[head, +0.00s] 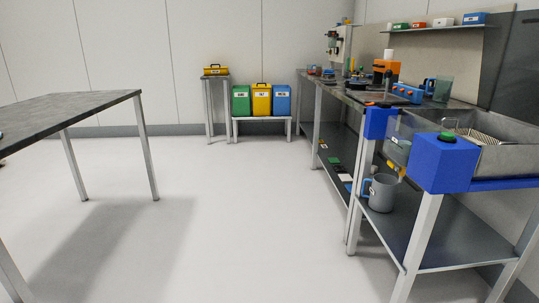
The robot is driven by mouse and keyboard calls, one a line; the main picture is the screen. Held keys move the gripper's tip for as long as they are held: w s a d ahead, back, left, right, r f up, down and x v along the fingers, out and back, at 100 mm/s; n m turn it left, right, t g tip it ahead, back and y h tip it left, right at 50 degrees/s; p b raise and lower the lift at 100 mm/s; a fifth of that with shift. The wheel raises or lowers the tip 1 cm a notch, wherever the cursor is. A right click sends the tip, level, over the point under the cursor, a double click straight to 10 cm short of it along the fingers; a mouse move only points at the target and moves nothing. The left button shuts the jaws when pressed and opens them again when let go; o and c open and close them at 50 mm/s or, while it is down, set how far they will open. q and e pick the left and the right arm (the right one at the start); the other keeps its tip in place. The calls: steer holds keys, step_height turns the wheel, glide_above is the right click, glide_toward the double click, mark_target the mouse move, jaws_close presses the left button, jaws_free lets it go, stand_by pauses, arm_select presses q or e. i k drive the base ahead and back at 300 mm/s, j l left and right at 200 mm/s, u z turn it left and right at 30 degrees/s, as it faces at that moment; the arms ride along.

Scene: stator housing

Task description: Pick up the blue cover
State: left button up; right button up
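I cannot pick out the blue cover for certain. A blue part with orange knobs (407,92) sits on the long workbench at the right. A small blue mug-like item (429,86) is beside it. Neither of my grippers is in view.
A dark-topped table (62,112) stands at the left. A metal basin station with a blue block (441,165) is nearest. Coloured bins (261,100) stand at the back. The middle floor is clear.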

mark_target(356, 80)
steer(key=i, duration=2.5)
